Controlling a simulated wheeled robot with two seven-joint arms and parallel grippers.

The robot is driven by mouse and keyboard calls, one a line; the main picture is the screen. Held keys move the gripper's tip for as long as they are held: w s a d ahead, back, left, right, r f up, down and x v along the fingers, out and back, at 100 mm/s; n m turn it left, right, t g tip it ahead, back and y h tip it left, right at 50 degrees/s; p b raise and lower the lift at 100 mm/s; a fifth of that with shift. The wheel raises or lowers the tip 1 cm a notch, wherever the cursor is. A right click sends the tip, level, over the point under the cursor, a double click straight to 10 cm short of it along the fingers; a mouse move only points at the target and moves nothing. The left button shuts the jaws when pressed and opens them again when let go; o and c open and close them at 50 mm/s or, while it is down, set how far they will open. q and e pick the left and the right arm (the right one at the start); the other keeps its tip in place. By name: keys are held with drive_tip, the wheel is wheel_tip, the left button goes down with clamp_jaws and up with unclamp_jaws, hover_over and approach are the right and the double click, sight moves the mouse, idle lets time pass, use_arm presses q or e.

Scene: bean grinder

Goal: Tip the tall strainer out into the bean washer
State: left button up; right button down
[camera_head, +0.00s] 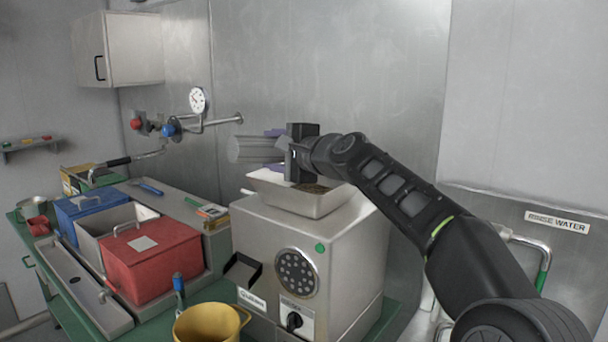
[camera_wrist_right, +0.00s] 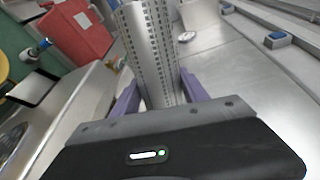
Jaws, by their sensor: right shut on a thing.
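The tall strainer (camera_head: 250,149) is a grey metal cylinder. It lies on its side in the air above the hopper (camera_head: 300,198) of a steel machine, its far end pointing left. In the right wrist view the strainer (camera_wrist_right: 150,45) shows rows of small perforations. My right gripper (camera_head: 275,150) is shut on it with purple fingers, one on each side. The strainer's mouth and contents are hidden. I cannot tell from the labels whether this machine is the bean washer. My left gripper is not in view.
The steel machine (camera_head: 272,235) stands on a green bench with a yellow pitcher (camera_head: 205,325) in front. A red-lidded bin (camera_head: 150,258) and a blue one (camera_head: 85,207) stand left. A gauge and pipes (camera_head: 197,101) are on the back wall. A rinse water sign (camera_head: 557,222) is at right.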

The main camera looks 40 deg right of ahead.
drive_tip(key=shift+d+r+m+y+p, duration=0.15)
drive_tip(key=shift+d+r+m+p, duration=0.2)
drive_tip(key=shift+r+m+p, duration=0.25)
drive_tip(key=shift+d+r+m+y+p, duration=0.15)
drive_tip(key=shift+d+r+m+p, duration=0.25)
drive_tip(key=shift+m, duration=0.4)
idle(0.6)
drive_tip(key=shift+f, duration=0.1)
idle(0.7)
drive_tip(key=a+f+n+b, duration=0.1)
drive_tip(key=f+n+b, duration=0.2)
drive_tip(key=shift+a, duration=0.35)
drive_tip(key=shift+a+r+n+h+p, duration=0.15)
drive_tip(key=shift+r+n+h+p, duration=0.3)
drive_tip(key=shift+r, duration=0.2)
drive_tip(key=shift+w+f, duration=0.1)
